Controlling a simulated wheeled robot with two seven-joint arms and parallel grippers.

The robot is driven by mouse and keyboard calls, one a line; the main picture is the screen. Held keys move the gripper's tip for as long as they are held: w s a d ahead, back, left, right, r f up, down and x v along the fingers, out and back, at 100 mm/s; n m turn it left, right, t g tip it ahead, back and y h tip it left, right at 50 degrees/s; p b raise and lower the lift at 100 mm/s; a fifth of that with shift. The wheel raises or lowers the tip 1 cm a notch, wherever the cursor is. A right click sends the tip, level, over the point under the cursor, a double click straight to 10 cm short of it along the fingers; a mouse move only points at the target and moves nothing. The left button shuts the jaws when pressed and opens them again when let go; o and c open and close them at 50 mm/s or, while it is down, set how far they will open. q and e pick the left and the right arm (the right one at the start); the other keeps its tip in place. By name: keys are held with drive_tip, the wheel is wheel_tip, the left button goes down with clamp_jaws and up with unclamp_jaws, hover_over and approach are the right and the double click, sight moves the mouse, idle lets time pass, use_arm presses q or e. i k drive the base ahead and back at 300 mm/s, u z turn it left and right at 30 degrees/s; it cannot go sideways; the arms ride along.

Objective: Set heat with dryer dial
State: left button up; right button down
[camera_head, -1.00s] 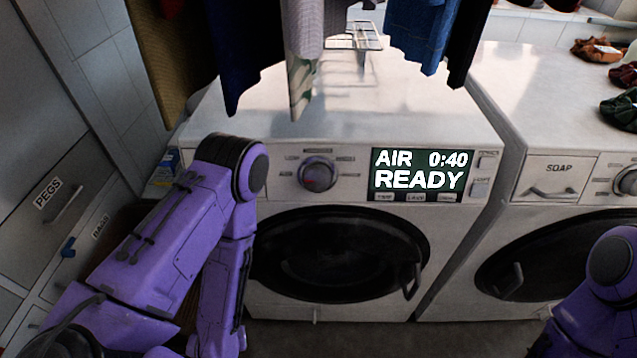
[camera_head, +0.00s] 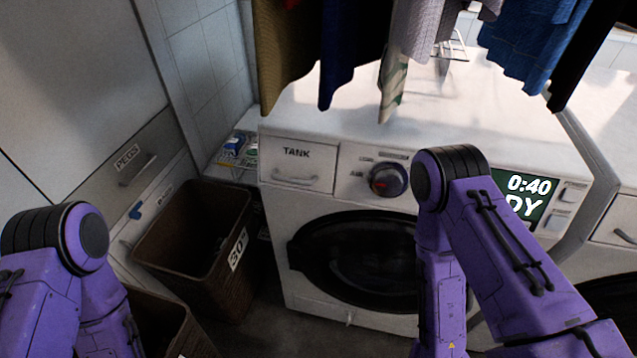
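The dryer (camera_head: 300,222) is white, with a TANK drawer (camera_head: 297,166) at the left of its front panel. Its round dial (camera_head: 388,180) has a dark and silver knob with a red mark and stands right of that drawer. The display (camera_head: 520,196) is partly hidden by my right arm; "0:40" and "DY" show. The round door (camera_head: 345,255) is below and looks closed. My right arm's elbow is just right of the dial in the picture, and its forearm hangs down in front of the door. My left arm is at the lower left. Neither gripper shows.
Clothes (camera_head: 355,45) hang over the dryer top. A brown basket (camera_head: 195,235) marked 30° stands left of the dryer, with another basket (camera_head: 165,325) nearer. A PEGS drawer (camera_head: 135,165) is at the left wall. A second machine (camera_head: 612,220) stands at the right.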

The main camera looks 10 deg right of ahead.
sight(388, 182)
drive_tip(key=u, duration=0.2)
drive_tip(key=k, duration=1.2)
drive_tip(key=z, duration=1.45)
drive_tip(key=i, duration=0.5)
drive_tip(key=z, duration=0.1)
